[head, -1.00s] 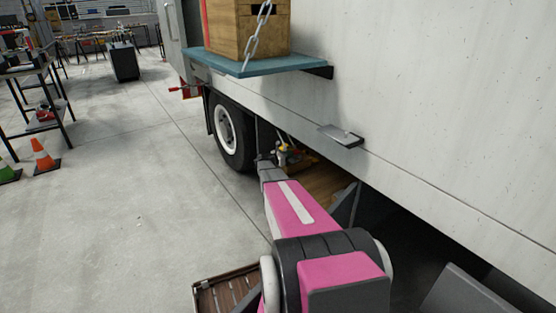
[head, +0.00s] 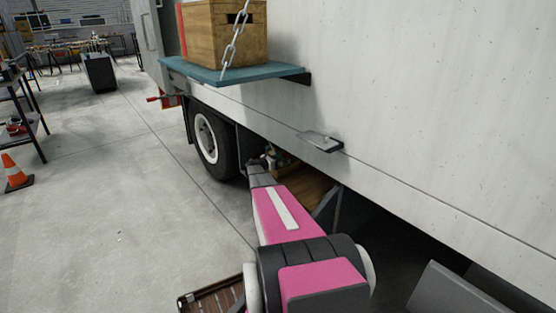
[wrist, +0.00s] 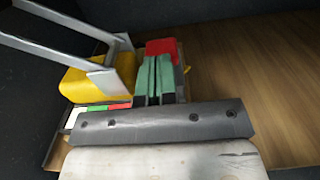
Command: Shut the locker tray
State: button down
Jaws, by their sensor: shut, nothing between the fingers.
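The locker tray (head: 314,188) shows in the head view as a wooden floor under the truck's side, partly behind my pink arm and in shadow. In the wrist view its wooden floor (wrist: 250,70) fills the right side. A yellow item (wrist: 92,84) with grey bars above it and a red item (wrist: 160,46) are at the left and middle. My gripper (wrist: 155,62) is shut and empty, with its green fingers together over the load. I cannot tell whether it touches anything. The tray's front edge is not clear in either view.
The white truck side (head: 430,110) runs along the right, with a metal latch plate (head: 320,141) on it. A teal shelf (head: 235,72) bears a wooden crate (head: 225,38). A wheel (head: 208,138) stands behind the tray. Open concrete floor (head: 110,200) lies left, with an orange cone (head: 15,172).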

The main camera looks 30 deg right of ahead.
jog(key=s+a, duration=0.3)
jog(key=a, duration=1.1)
jog(key=s+a+m+g+y, duration=0.1)
jog(key=s+a+m+y, duration=0.7)
jog(key=s+a, duration=0.6)
jog(key=s+a+r+m+g+y, duration=0.1)
jog(key=s+a+m+y, duration=0.8)
jog(key=s, duration=1)
jog(key=a+m+g, duration=0.1)
jog(key=a+m, duration=0.2)
jog(key=a, duration=0.2)
jog(key=shift+s+a+r+y, duration=0.2)
jog(key=shift+r+y, duration=0.1)
jog(key=shift+a, duration=0.1)
